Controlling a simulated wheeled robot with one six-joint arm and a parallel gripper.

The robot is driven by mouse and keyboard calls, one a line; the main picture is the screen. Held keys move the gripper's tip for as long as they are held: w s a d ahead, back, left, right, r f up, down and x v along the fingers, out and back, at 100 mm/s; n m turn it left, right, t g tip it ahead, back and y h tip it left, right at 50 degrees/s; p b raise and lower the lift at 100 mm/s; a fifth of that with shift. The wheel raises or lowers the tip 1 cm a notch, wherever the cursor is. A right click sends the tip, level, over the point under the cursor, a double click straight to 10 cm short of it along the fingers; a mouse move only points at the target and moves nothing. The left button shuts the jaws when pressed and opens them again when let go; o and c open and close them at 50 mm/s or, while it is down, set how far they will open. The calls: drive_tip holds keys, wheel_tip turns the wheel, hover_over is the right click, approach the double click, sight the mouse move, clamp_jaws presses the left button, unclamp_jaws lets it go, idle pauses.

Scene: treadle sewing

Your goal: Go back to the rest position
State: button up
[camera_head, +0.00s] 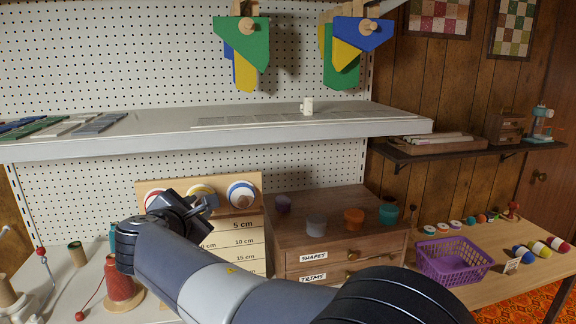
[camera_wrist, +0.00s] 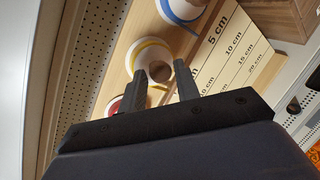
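My gripper (camera_head: 207,203) is in front of the wooden ruler board (camera_head: 256,184), below the long grey shelf. In the wrist view my gripper (camera_wrist: 160,78) has its two fingers apart with nothing held between them. The peg of the yellow-ringed disc (camera_wrist: 148,57) shows behind the gap, and I cannot tell how far behind. My arm (camera_head: 200,275) reaches up and left from the lower right and hides part of the board and bench.
The grey shelf (camera_head: 220,143) runs just above my gripper. A wooden drawer cabinet (camera_head: 290,236) with several small cups stands to the right. A red thread spool (camera_head: 119,282) is at lower left. A purple basket (camera_head: 452,262) sits on the right table.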

drive_tip(key=d+b+v, duration=0.1)
drive_tip(key=b+v, duration=0.1)
drive_tip(key=v, duration=0.9)
drive_tip(key=w+f+m+g+y+p, duration=0.1)
drive_tip(key=w+f+m+y, duration=0.2)
drive_tip(key=w+m+y, duration=0.7)
drive_tip(key=shift+w+d+f+m+p, duration=0.3)
drive_tip(key=shift+w+d+m, duration=0.25)
drive_tip(key=shift+m, duration=3.05)
drive_tip(key=shift+r, duration=0.1)
